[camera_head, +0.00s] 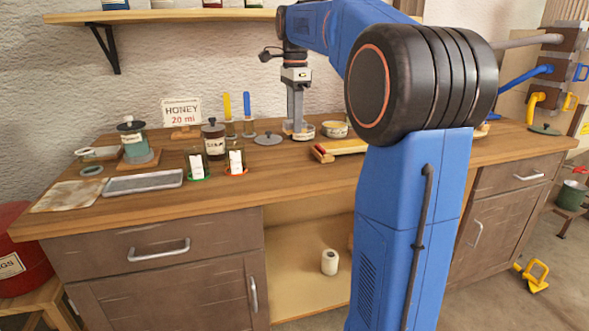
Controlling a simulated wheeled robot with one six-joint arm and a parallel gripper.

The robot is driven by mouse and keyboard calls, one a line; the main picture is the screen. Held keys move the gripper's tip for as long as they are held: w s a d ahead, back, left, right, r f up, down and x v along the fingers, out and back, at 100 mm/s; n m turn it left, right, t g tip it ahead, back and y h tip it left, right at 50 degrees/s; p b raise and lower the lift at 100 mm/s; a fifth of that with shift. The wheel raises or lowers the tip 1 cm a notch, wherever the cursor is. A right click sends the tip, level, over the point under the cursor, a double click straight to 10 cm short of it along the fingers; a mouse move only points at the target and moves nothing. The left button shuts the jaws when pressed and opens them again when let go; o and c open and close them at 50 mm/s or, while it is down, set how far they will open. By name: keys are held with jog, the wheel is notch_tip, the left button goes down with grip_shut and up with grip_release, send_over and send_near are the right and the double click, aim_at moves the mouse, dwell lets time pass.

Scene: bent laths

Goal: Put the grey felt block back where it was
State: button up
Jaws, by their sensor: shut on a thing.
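My gripper (296,127) points straight down near the back of the wooden worktop (285,165), left of my blue arm. It is shut on a small grey thing low at its fingertips, close to the worktop. That thing is too small and too covered by the fingers for me to tell surely that it is the grey felt block. I also cannot tell whether it touches the worktop. A small labelled round tin (305,131) is right at the fingertips. I see no other clear grey felt block. My arm hides part of the worktop to the right.
A grey lid (268,139) lies left of my gripper, an open tin (335,129) right of it. A dark labelled jar (214,140), glasses with white cards (236,160), a honey sign (181,113) and a metal tray (143,182) stand further left. The front middle is clear.

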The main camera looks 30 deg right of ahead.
send_over(291, 166)
notch_tip(291, 166, down, 5)
jog(key=shift+w+f, duration=0.1)
jog(key=shift+w, duration=0.05)
jog(key=shift+d+f, duration=0.1)
jog(key=shift+f, duration=2.4)
jog(key=o, duration=1)
jog(key=shift+f, duration=0.1)
